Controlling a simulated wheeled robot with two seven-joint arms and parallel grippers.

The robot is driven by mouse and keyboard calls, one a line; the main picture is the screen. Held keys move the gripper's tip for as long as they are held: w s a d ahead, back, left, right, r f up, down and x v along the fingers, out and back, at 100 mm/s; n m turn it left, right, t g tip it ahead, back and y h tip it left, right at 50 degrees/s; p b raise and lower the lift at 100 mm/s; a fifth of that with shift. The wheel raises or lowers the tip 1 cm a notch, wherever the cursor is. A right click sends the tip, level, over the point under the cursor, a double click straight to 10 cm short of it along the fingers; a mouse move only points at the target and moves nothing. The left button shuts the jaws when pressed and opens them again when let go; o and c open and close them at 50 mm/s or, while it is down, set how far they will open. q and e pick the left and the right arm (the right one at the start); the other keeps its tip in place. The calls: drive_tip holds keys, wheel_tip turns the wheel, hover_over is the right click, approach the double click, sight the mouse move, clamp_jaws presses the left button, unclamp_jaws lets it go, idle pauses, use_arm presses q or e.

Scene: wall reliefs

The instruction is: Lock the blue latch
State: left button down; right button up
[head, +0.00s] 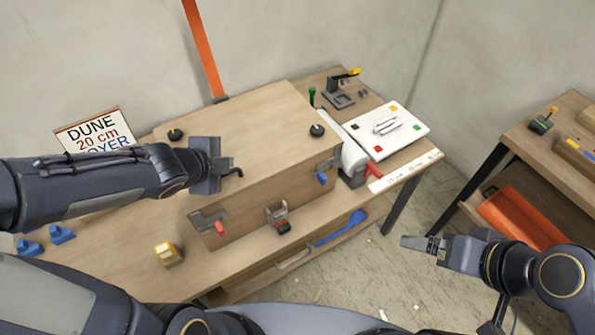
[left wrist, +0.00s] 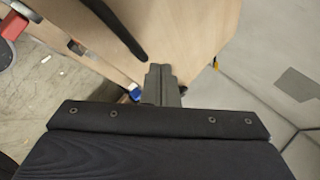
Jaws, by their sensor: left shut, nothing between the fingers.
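The blue latch (head: 321,178) is a small blue handle under a grey bracket (head: 328,163) at the right end of the wooden box's (head: 240,120) front. My left gripper (head: 228,172) is over the box, left of the latch and apart from it. Its fingers are shut and empty, and they also show together in the left wrist view (left wrist: 161,85). A small blue part (left wrist: 135,93) shows beside them there, partly hidden; I cannot tell whether it is the latch. My right gripper (head: 420,243) is right of the workbench, seen side-on, so its opening is unclear.
The box front also has a red-handled latch (head: 220,228) and a middle clasp (head: 282,218). Black knobs (head: 317,130) stand up from the lid. A red lever (head: 373,170) is right of the blue latch.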

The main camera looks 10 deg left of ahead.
use_arm(q)
drive_tip(key=d+m, duration=0.1)
drive_tip(key=d+f+m+h, duration=0.1)
drive_tip(key=w+d+f+m+h, duration=0.1)
drive_tip(key=m, duration=0.1)
drive_tip(key=shift+d+f+g, duration=0.25)
drive_tip(key=shift+d+g, duration=0.05)
drive_tip(key=shift+d, duration=0.1)
drive_tip(key=s+d+f+m+g+h, duration=0.1)
drive_tip(key=d+f+m+g+h, duration=0.1)
drive_tip(key=d+m, duration=0.4)
drive_tip(key=shift+s+f+m+h, duration=0.35)
drive_tip(key=shift+f+h, duration=0.25)
drive_tip(key=shift+f, duration=0.25)
drive_tip(key=b, duration=0.5)
approach(320, 182)
drive_tip(key=x, duration=0.5)
drive_tip(key=shift+w+d+f, duration=0.2)
drive_tip(key=shift+d+f, duration=0.05)
